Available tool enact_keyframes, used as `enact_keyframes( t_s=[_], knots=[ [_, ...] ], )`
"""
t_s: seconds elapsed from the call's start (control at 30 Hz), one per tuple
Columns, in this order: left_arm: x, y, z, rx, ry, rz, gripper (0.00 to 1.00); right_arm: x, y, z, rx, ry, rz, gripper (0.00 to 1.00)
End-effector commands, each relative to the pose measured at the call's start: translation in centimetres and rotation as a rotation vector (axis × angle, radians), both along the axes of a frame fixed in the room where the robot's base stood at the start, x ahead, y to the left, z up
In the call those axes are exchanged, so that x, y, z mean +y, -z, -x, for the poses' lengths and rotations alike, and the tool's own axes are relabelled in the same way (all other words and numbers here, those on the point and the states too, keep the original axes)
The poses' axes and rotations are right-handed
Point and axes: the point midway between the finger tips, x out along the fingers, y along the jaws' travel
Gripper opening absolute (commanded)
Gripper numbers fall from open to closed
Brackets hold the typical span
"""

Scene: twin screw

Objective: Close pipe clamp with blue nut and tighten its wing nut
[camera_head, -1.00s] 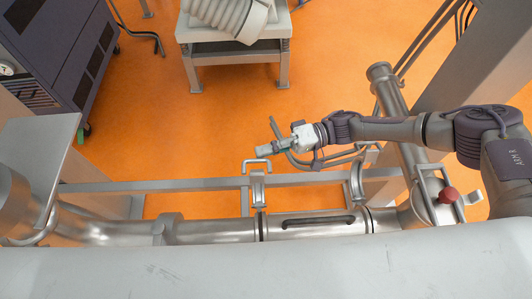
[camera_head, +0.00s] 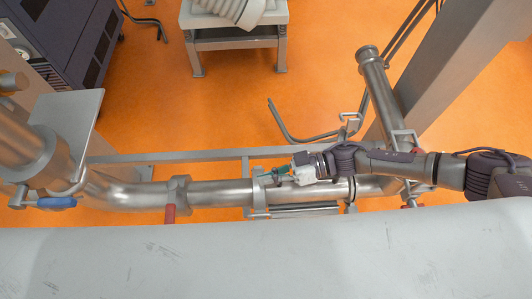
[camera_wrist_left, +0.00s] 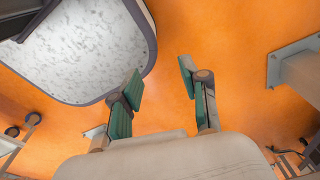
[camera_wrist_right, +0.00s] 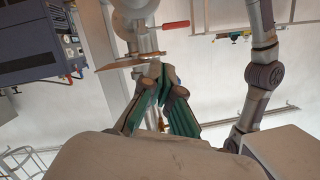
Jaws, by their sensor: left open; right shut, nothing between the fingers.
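The wing nut with the blue handle (camera_head: 57,203) is at the far left in the head view, below the end of the large left pipe (camera_head: 30,155). It sits by a pipe clamp (camera_head: 22,192); I cannot tell whether that clamp is closed. My right gripper (camera_head: 276,174) is shut and empty, just above the pipe beside a middle clamp (camera_head: 258,192). Its fingers meet in the right wrist view (camera_wrist_right: 163,90). My left gripper is outside the head view. In the left wrist view it (camera_wrist_left: 160,85) is open and empty above the orange floor.
A red handle (camera_head: 170,213) hangs at another clamp (camera_head: 180,190) on the horizontal pipe (camera_head: 222,193). A grey rail runs behind the pipe. A pale surface (camera_head: 260,255) fills the front. A small table (camera_head: 235,38) stands at the back, with open orange floor between.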

Motion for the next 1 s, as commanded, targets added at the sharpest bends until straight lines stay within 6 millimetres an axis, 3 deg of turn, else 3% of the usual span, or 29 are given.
enact_keyframes(
  t_s=[0.2, 0.43, 0.63, 1.0],
  knots=[
    [0.1, 0.4, 0.9, 0.014, 0.000, -0.001, 0.45, 0.0, 2.7, 3.4, -0.198, 0.002, 0.000, 0.00],
    [0.1, 1.8, 1.4, 0.022, 0.000, -0.003, 0.45, 0.0, 5.6, 5.9, -0.396, 0.001, 0.000, 0.00],
    [0.1, 2.8, 1.4, 0.022, 0.000, -0.003, 0.45, 0.0, 7.6, 7.1, -0.524, 0.001, 0.000, 0.00],
    [0.1, 3.7, 1.3, 0.021, 0.000, -0.003, 0.45, 0.0, 9.3, 7.9, -0.520, 0.000, 0.000, 0.00]
  ],
)
